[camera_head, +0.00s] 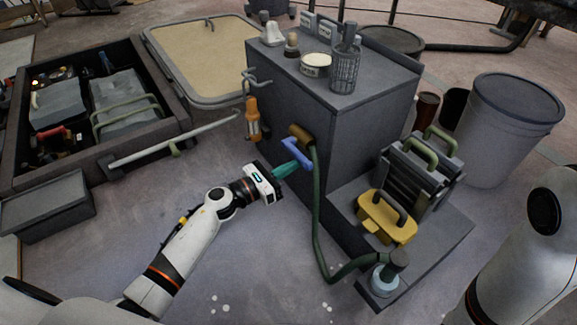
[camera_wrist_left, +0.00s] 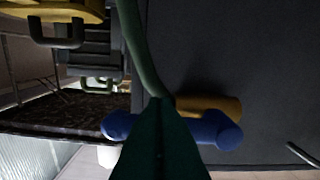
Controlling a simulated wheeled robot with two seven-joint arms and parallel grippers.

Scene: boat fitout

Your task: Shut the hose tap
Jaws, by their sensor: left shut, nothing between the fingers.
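The hose tap is on the side of the grey cabinet, with a blue handle (camera_head: 296,153) and a brass-coloured body (camera_head: 301,134). A green hose (camera_head: 317,205) hangs from it. My left gripper (camera_head: 293,168) is shut and empty, its teal fingers right at the blue handle. In the left wrist view the shut fingers (camera_wrist_left: 160,145) cover the middle of the blue handle (camera_wrist_left: 217,131), whose two ends show on either side. The brass body (camera_wrist_left: 212,104) is behind it. I cannot tell whether the fingers touch the handle. My right gripper is not in view.
An orange-handled item (camera_head: 252,119) hangs on the cabinet (camera_head: 285,100) beside the tap. A yellow box (camera_head: 386,218) and a grey crate sit on the low step at right. The floor around my left arm is mostly clear.

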